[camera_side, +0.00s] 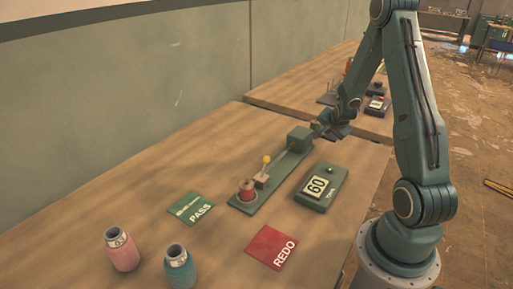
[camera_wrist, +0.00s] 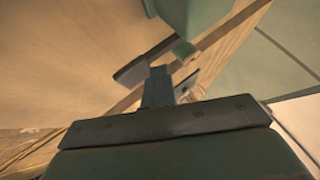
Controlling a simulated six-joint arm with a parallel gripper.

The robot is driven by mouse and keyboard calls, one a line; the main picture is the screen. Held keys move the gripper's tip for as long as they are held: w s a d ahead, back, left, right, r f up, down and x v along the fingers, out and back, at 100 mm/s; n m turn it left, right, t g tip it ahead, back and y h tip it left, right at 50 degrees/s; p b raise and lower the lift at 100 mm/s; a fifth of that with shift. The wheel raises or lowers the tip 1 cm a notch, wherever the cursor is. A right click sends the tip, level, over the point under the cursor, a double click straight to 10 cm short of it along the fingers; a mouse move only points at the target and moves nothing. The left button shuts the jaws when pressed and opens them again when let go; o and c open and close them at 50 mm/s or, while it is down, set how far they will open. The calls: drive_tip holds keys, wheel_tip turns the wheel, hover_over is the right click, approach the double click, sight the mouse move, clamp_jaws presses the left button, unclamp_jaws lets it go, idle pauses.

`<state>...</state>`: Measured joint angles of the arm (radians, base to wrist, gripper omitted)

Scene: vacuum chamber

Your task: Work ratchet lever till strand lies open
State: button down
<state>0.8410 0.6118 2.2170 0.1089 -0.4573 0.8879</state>
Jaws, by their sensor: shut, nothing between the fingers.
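A long green fixture (camera_side: 273,193) lies on the bench, with a green block (camera_side: 300,138) at its far end and a red, round part (camera_side: 246,189) at its near end. A short upright lever with a yellow knob (camera_side: 266,160) stands between them. I cannot tell whether this is the ratchet lever. My gripper (camera_side: 328,128) is shut and empty, just right of the green block. In the wrist view the gripper (camera_wrist: 163,78) has a green block (camera_wrist: 195,15) beyond it; contact is unclear. I cannot make out the strand.
A display box reading 60 (camera_side: 318,187) lies right of the fixture. A green PASS card (camera_side: 191,208) and a red REDO card (camera_side: 272,248) flank the near end. Pink (camera_side: 122,249) and teal (camera_side: 180,268) jars stand front left. A wall (camera_side: 130,100) runs behind.

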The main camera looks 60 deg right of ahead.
sight(326, 136)
drive_tip(key=shift+r, duration=0.85)
drive_tip(key=shift+r, duration=0.15)
drive_tip(key=shift+w+r, duration=0.1)
drive_tip(key=shift+r, duration=2.25)
